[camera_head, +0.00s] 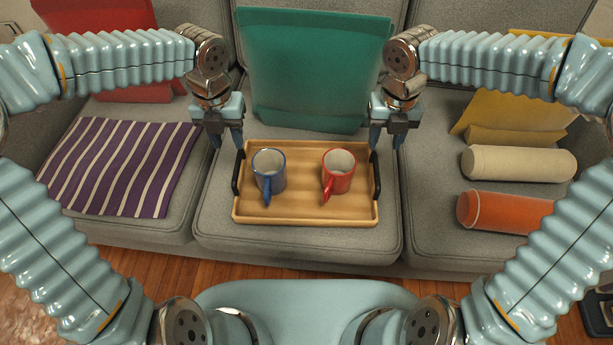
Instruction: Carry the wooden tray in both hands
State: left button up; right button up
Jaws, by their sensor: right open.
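The wooden tray (305,213) lies flat on the middle seat of a grey sofa. It has a black handle at its left end (238,172) and another at its right end (376,175). A blue mug (270,172) and a red mug (338,172) stand upright in it. My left gripper (228,145) is above the tray's back left corner, its fingers apart and empty. My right gripper (387,146) is above the back right corner, open and empty. Neither gripper holds a handle.
A teal cushion (312,70) leans behind the tray. A purple striped cloth (120,167) lies on the left seat. A cream roll (518,163), an orange roll (495,212) and yellow cushions (510,112) are on the right seat. A red cushion (100,18) is back left.

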aim_at(236, 167)
pick_arm(q)
notch_tip(236, 167, down, 14)
jog(key=shift+r, duration=0.1)
pick_arm(e)
notch_tip(236, 167, down, 14)
jog(key=shift+r, duration=0.1)
pick_arm(q)
grip_shut()
pick_arm(e)
jog(key=c, duration=0.7)
grip_shut()
